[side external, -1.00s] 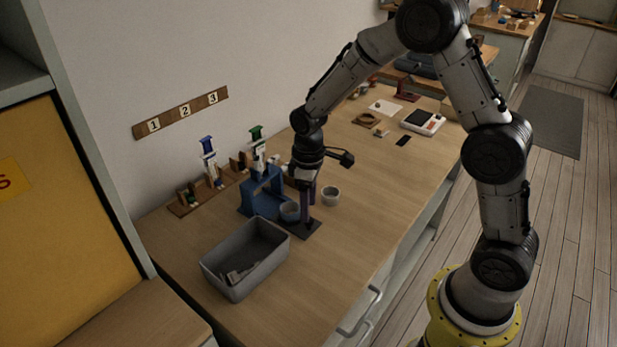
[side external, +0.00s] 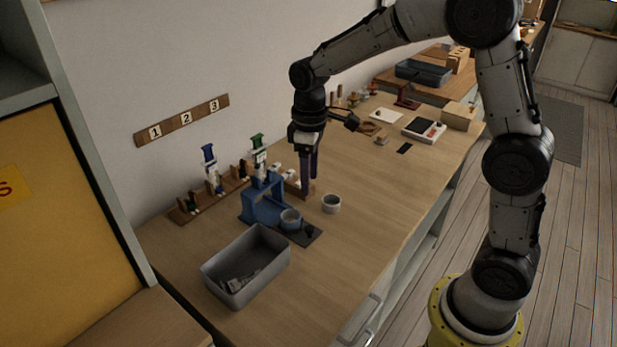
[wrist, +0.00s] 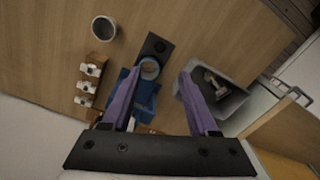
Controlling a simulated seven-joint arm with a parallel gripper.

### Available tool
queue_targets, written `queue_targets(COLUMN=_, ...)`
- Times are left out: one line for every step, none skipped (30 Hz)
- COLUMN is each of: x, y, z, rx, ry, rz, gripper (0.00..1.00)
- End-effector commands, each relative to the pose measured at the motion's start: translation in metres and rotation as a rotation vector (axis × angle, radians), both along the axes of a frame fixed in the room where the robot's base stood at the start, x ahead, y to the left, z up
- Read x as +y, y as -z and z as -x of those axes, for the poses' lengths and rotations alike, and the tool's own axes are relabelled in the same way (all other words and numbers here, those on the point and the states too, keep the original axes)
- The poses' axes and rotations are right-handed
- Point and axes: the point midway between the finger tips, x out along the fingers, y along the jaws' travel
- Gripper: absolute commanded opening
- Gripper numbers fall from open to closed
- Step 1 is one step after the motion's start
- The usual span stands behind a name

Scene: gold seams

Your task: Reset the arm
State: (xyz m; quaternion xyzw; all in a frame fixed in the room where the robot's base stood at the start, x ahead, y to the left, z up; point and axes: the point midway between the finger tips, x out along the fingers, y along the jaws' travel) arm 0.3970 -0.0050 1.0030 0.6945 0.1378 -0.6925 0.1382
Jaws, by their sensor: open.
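My gripper (side external: 308,180) points down above the table in the side external view, its purple fingers apart with nothing between them. In the wrist view my gripper (wrist: 160,82) shows its two fingers spread wide. The blue stand (side external: 262,205) is just left of the fingers in the side external view. A grey cup (side external: 291,220) stands at its front, by a black plate (side external: 312,237); the cup also shows in the wrist view (wrist: 149,69). A second grey cup (side external: 331,204) stands alone on the table to the right.
A grey bin (side external: 280,262) with small pieces inside stands in front. Wooden racks with blue-topped (side external: 209,155) and green-topped (side external: 257,142) syringe-like pieces line the wall below a 1-2-3 plaque (side external: 184,119). A white device (side external: 424,130) is farther back. The table's right-front area is clear.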

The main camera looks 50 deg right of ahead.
Motion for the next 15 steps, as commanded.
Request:
queue_targets(x=0.0, y=-0.004, z=0.0, rx=-0.011, ry=0.0, rz=0.0, gripper=0.6)
queue_targets(x=0.0, y=-0.008, z=-0.001, rx=-0.022, ry=-0.001, rz=0.0, gripper=0.6)
queue_targets(x=0.0, y=-0.017, z=-0.001, rx=-0.043, ry=-0.001, rz=0.0, gripper=0.6)
queue_targets(x=0.0, y=-0.024, z=0.0, rx=-0.061, ry=-0.001, rz=0.001, gripper=0.6)
queue_targets(x=0.001, y=-0.033, z=0.003, rx=-0.082, ry=-0.002, rz=0.001, gripper=0.6)
queue_targets(x=0.001, y=-0.046, z=0.008, rx=-0.109, ry=-0.002, rz=0.001, gripper=0.6)
queue_targets(x=0.001, y=-0.055, z=0.014, rx=-0.132, ry=-0.003, rz=0.002, gripper=0.6)
queue_targets(x=0.001, y=-0.065, z=0.021, rx=-0.153, ry=-0.003, rz=0.001, gripper=0.6)
queue_targets(x=0.002, y=-0.077, z=0.031, rx=-0.185, ry=0.0, rz=0.001, gripper=0.6)
queue_targets(x=0.002, y=-0.086, z=0.039, rx=-0.208, ry=0.004, rz=0.001, gripper=0.6)
queue_targets(x=0.002, y=-0.093, z=0.048, rx=-0.229, ry=0.01, rz=0.0, gripper=0.6)
queue_targets(x=0.003, y=-0.103, z=0.06, rx=-0.256, ry=0.019, rz=0.0, gripper=0.6)
queue_targets(x=0.003, y=-0.108, z=0.069, rx=-0.276, ry=0.028, rz=-0.002, gripper=0.6)
queue_targets(x=0.003, y=-0.113, z=0.079, rx=-0.295, ry=0.037, rz=-0.004, gripper=0.6)
queue_targets(x=0.003, y=-0.119, z=0.092, rx=-0.321, ry=0.05, rz=-0.007, gripper=0.6)
